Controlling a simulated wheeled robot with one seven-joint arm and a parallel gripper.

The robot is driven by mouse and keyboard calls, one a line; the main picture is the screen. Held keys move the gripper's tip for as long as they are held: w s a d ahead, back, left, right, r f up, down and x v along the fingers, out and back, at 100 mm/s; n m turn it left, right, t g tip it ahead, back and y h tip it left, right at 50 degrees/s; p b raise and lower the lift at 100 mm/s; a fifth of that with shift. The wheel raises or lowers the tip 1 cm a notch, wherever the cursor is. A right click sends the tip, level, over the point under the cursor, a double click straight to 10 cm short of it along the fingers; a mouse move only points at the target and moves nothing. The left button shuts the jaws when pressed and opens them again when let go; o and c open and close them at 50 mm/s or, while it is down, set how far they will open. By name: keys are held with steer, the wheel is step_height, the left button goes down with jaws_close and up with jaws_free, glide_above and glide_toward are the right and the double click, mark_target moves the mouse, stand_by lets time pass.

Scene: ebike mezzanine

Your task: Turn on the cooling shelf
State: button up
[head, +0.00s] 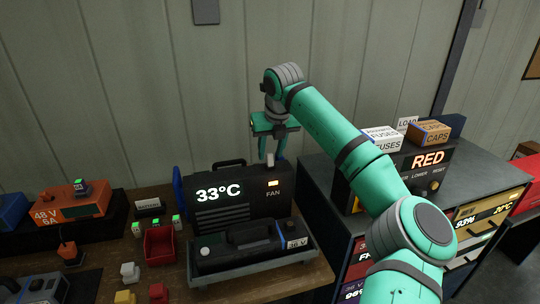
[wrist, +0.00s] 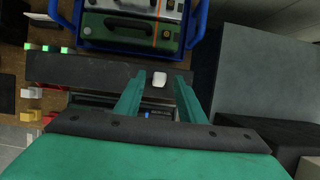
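The cooling shelf (head: 235,215) is a dark box on the bench. Its front reads 33°C, with a small lit orange panel above the word FAN. A small white piece (head: 271,159) stands at its top right edge; I cannot tell whether it is a switch. In the wrist view, the white piece (wrist: 160,79) sits on the shelf's dark top (wrist: 85,70). My gripper (head: 270,150) points down above the shelf's right end. Its fingers (wrist: 160,85) are apart, one on each side of the white piece, with gaps showing.
A 36 V battery (head: 250,246) lies on a tray in front of the shelf. A blue rack (wrist: 197,22) with a green case (wrist: 125,35) is behind it. A dark cabinet (head: 325,180) stands right. Small coloured blocks and an orange 48 V unit (head: 70,205) are left.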

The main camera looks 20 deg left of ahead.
steer(key=shift+x, duration=1.3)
steer(key=shift+c, duration=0.6)
jaws_close()
steer(key=shift+w+a+g+h, duration=0.1)
steer(key=shift+w+g+h, duration=0.1)
steer(key=shift+g+h, duration=0.4)
